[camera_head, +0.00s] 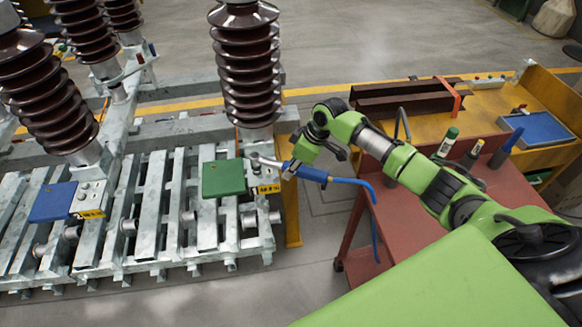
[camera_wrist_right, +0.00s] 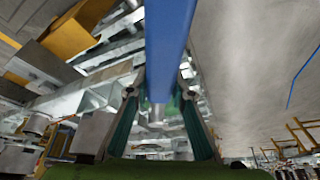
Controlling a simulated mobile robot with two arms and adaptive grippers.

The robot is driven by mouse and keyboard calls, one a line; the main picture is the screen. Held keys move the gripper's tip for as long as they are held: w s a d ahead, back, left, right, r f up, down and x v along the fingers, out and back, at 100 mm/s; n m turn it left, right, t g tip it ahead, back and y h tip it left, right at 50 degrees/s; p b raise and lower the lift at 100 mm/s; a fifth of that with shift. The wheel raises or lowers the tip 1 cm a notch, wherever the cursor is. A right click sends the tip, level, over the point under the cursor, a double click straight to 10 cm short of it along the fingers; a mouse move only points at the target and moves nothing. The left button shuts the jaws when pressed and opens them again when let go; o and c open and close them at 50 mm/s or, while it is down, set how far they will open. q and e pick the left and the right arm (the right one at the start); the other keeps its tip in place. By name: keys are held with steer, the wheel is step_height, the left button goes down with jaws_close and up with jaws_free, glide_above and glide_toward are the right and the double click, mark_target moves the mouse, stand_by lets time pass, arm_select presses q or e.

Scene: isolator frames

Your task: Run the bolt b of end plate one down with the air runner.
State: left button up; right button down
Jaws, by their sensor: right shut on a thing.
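My right gripper (camera_head: 291,168) is shut on the blue air runner (camera_head: 311,174), whose blue hose curls down to the right. In the right wrist view the runner's blue body (camera_wrist_right: 170,40) runs between my two fingers. The runner's grey nose (camera_head: 262,160) points left, over the steel beside the green plate (camera_head: 223,178) and a yellow tag (camera_head: 267,189) at the foot of the right insulator. I cannot tell whether the nose touches a bolt. Bolt b cannot be singled out, and the tag's writing is too small to read. My left gripper is out of view.
Brown ribbed insulators (camera_head: 246,70) stand on the galvanised frame (camera_head: 170,215). A blue plate (camera_head: 52,202) with another yellow tag (camera_head: 90,213) lies left. A red cart (camera_head: 345,237) and a yellow bench (camera_head: 425,100) with rusty beams (camera_head: 405,102) stand right. The floor front centre is clear.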

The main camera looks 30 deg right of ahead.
steer(key=shift+w+f+b, duration=0.1)
steer(key=shift+f+b, duration=0.3)
steer(key=shift+f, duration=0.35)
steer(key=shift+f+p, duration=0.4)
steer(key=shift+p, duration=0.25)
stand_by(2.5)
step_height(320, 180, up, 7)
steer(key=p, duration=0.6)
steer(key=shift+r+p, duration=0.1)
steer(key=shift+p, duration=0.3)
